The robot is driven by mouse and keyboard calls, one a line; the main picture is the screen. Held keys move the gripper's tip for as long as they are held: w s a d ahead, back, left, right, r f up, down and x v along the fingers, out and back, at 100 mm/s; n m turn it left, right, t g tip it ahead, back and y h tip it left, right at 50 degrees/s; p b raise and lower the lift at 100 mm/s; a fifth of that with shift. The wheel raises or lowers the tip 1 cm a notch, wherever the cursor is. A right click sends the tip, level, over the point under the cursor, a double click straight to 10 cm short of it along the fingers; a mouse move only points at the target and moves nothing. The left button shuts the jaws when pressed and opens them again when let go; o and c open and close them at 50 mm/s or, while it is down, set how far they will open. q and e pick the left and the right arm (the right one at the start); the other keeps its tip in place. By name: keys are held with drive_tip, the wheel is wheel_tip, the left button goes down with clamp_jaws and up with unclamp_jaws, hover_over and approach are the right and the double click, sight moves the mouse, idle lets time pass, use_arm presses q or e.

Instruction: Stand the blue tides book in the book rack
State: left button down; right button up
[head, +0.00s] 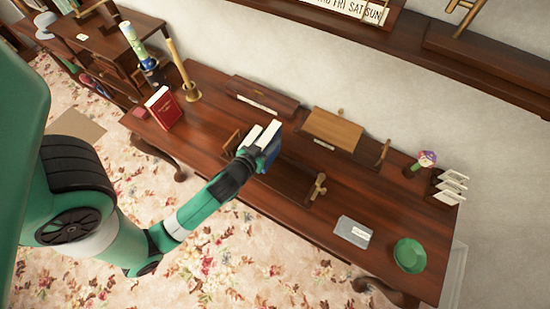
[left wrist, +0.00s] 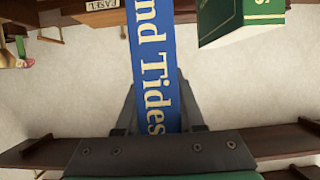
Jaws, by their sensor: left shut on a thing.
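The blue tides book (head: 270,157) is upright in my left gripper (head: 249,161), pages up in the head view. The left wrist view shows its blue spine (left wrist: 153,60), lettered "nd Tides", between the fingers (left wrist: 157,120). The dark wooden book rack (head: 292,182) lies on the desk under and right of the gripper. Its right end (head: 318,187) carries a knob. I cannot tell whether the book touches the rack's base. A green book (left wrist: 238,22) stands beside the blue one, with a gap between them in the wrist view. My right gripper is not in view.
Desk right of the rack is partly clear.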

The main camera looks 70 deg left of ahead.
use_arm(q)
wheel_tip(320, 180, down, 4)
drive_tip(key=shift+f+b, duration=0.15)
drive_tip(key=shift+b, duration=0.45)
drive_tip(key=shift+f+b, duration=0.85)
drive_tip(key=shift+f, duration=1.1)
drive_tip(key=c, duration=0.5)
unclamp_jaws()
